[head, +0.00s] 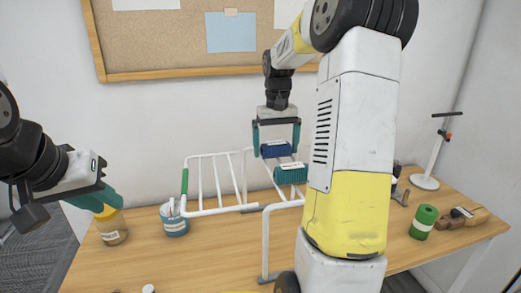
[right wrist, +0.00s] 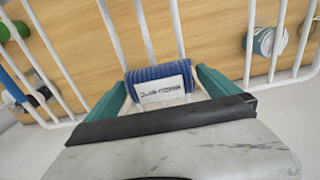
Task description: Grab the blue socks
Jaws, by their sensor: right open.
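The blue socks (head: 276,149) are a small dark-blue bundle at the white wire rack. In the right wrist view the bundle (right wrist: 160,84) is ribbed blue with a white printed label. My right gripper (head: 277,143) points down over it, open, with one teal finger on each side. In the right wrist view the gripper (right wrist: 163,88) has the bundle between its fingertips; whether they touch it I cannot tell. My left gripper (head: 105,199) is at the far left, its teal fingers at the top of an orange-lidded jar (head: 112,229); its opening is unclear.
The white wire rack (head: 222,211) stands on the wooden table (head: 215,255). A teal ribbed bundle (head: 290,174) is just in front of the blue socks. A blue-grey tin (head: 173,221) stands left, a green can (head: 423,221) right. My right arm hides the table's middle right.

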